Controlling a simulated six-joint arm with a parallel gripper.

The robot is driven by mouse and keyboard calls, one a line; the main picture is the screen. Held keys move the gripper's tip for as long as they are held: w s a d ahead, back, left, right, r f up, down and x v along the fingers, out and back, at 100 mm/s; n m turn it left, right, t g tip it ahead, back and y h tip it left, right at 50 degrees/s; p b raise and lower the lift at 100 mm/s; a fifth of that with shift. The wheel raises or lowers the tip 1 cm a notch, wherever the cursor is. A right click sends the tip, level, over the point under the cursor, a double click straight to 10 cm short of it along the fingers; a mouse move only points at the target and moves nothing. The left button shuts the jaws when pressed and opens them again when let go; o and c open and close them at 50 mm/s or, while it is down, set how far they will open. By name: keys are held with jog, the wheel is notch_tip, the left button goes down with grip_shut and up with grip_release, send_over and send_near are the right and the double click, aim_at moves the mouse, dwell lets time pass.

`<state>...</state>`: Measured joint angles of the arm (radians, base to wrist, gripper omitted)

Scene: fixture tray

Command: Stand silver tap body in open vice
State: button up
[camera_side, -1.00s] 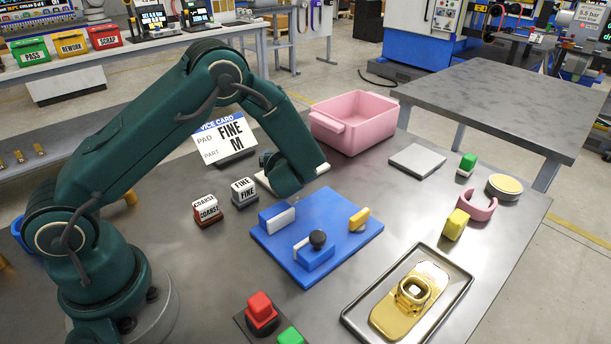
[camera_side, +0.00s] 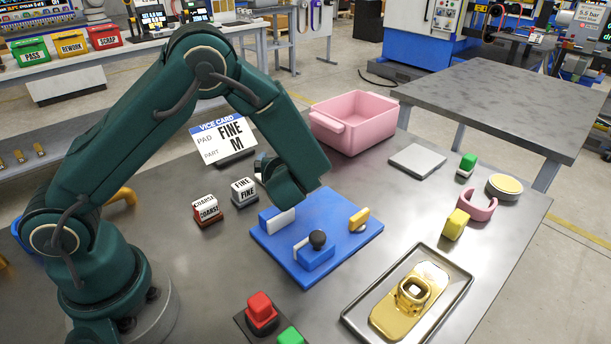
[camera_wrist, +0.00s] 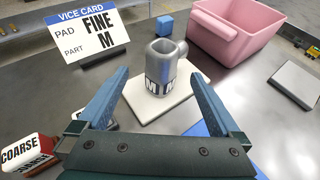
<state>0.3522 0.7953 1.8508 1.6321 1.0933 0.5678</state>
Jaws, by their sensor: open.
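The silver tap body (camera_wrist: 164,66) stands upright on a pale square pad (camera_wrist: 159,103) in the wrist view, with an M label on its side. My gripper (camera_wrist: 160,92) is open, its two blue-grey fingers spread to either side in the foreground, with the tap body beyond and between them, not held. In the side view my gripper hides the tap body. The blue vice (camera_side: 316,251) stands on a blue base plate (camera_side: 348,232), in front of my gripper, with a gap between its pale-faced jaws and a black knob on the near jaw.
The vice card (camera_side: 222,139) reads PAD FINE, PART M. Blocks marked COARSE (camera_side: 207,210) and FINE (camera_side: 244,191) stand left of the vice. A pink bin (camera_side: 354,124) is behind. A tray with a gold part (camera_side: 410,300) lies front right. A small blue cube (camera_wrist: 164,26) is beyond the tap body.

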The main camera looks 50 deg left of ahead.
jog(key=shift+w+d+r+n+g+y, duration=0.1)
jog(key=shift+w+r+n+g+y, duration=0.45)
jog(key=shift+r, duration=0.2)
jog(key=shift+n+g+y, duration=0.25)
jog(key=shift+n+g, duration=0.5)
jog(key=shift+n, duration=0.1)
jog(key=shift+w+a+f, duration=0.25)
jog(key=shift+w+a, duration=0.3)
jog(key=shift+a, duration=0.05)
jog(key=shift+w+a+f, duration=0.2)
jog(key=shift+w+a, duration=0.3)
jog(key=shift+a, duration=0.1)
jog(key=shift+w+a+f, duration=0.25)
jog(key=shift+w+a, duration=0.3)
jog(key=shift+a, duration=0.05)
grip_shut()
